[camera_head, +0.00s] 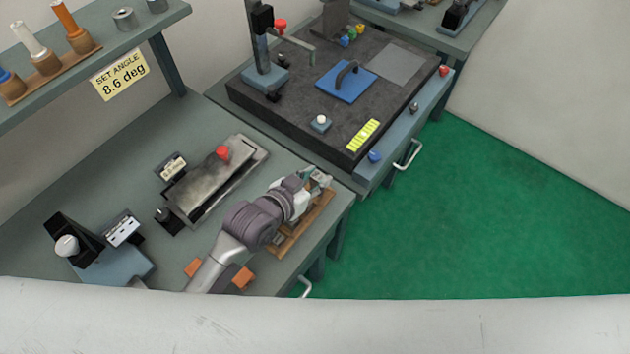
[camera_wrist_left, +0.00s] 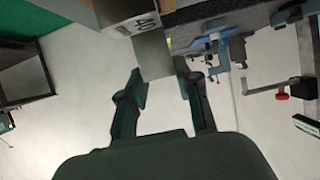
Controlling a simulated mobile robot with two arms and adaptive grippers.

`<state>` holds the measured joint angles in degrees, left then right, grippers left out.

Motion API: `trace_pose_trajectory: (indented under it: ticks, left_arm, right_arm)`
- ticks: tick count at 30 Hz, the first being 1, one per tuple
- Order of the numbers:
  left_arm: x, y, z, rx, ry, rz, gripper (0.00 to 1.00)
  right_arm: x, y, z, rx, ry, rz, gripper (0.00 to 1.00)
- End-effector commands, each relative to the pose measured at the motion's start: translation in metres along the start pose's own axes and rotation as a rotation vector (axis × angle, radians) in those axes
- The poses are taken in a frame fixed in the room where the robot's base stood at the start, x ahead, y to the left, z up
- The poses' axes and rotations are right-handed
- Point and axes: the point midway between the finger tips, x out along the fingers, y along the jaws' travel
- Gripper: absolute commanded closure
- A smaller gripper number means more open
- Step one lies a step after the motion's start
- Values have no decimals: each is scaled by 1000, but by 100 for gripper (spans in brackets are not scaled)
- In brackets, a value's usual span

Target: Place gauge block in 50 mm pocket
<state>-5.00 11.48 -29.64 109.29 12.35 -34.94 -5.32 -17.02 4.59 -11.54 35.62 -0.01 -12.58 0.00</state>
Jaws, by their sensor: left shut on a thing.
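My left gripper (camera_head: 312,180) is over the far end of a wooden rack (camera_head: 312,226) at the right edge of the near bench. In the left wrist view its two dark fingers (camera_wrist_left: 165,88) are shut on a plain grey metal gauge block (camera_wrist_left: 153,57). Just beyond the held block is a grey block marked 40 (camera_wrist_left: 135,14), overlapping it in the picture; I cannot tell whether they touch. In the head view my gripper and arm cover much of the rack, so the 50 mm pocket cannot be made out. My right gripper is not in view.
A grey metal plate fixture with a red knob (camera_head: 222,153) lies left of my arm. A dark granite plate (camera_head: 300,105) with a height stand (camera_head: 262,60) and a blue handled plate (camera_head: 346,82) is beyond.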

Motion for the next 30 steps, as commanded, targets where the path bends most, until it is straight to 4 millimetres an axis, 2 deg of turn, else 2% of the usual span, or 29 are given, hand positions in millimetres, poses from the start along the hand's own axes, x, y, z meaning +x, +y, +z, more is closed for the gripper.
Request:
trace_pose_trajectory:
  ticks: [5,16,17,21,30]
  left_arm:
    - [9,0,19,0,-1,0,100]
    - [11,1,23,1,2,0,100]
    - [11,1,25,1,-1,0,66]
    - [11,1,24,1,-1,0,42]
    - [10,1,23,1,-1,0,42]
  right_arm:
    - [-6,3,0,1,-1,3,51]
    - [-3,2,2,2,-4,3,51]
    - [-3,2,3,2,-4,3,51]
    - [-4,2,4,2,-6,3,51]
    - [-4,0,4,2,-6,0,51]
